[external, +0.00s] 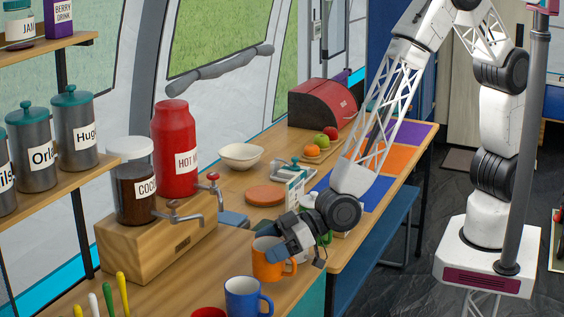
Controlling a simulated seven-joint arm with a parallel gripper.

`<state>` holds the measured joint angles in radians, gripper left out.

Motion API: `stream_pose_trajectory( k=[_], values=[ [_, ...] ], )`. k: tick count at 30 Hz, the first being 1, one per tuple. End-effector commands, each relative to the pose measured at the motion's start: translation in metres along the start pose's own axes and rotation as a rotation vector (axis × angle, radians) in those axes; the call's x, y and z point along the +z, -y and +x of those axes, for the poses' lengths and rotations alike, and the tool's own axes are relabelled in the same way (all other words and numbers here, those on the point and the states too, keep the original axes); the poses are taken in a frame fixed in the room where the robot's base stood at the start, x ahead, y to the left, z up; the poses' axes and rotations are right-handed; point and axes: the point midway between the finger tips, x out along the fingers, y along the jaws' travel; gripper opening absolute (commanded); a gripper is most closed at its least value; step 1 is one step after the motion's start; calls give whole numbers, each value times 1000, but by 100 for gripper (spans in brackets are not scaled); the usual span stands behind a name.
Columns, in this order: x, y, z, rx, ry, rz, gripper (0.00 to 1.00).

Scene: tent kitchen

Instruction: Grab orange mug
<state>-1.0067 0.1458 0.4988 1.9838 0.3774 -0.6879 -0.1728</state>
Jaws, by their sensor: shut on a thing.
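An orange mug (268,264) is on or just above the wooden counter, low in the middle of the external view, with its handle toward the right. My gripper (279,245) reaches down from the upper right and is shut on the mug near its rim. The fingers hide part of the rim and the inside. I cannot tell whether the mug's base touches the counter.
A blue mug (243,297) stands close in front of the orange mug, and a red mug (208,313) is cut off at the bottom edge. A wooden dispenser stand (160,245) is to the left. A white bowl (241,155) and round board (265,195) lie behind.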

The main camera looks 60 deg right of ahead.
Motion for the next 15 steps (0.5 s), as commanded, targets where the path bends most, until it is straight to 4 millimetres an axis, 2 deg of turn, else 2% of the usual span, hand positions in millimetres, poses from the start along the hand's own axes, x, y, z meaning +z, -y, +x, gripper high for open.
stream_pose_trajectory(
  k=[7,15],
  values=[
    [-36,1,-14,0,-4,2,57],
    [-61,2,-25,0,-2,2,57]
  ],
)
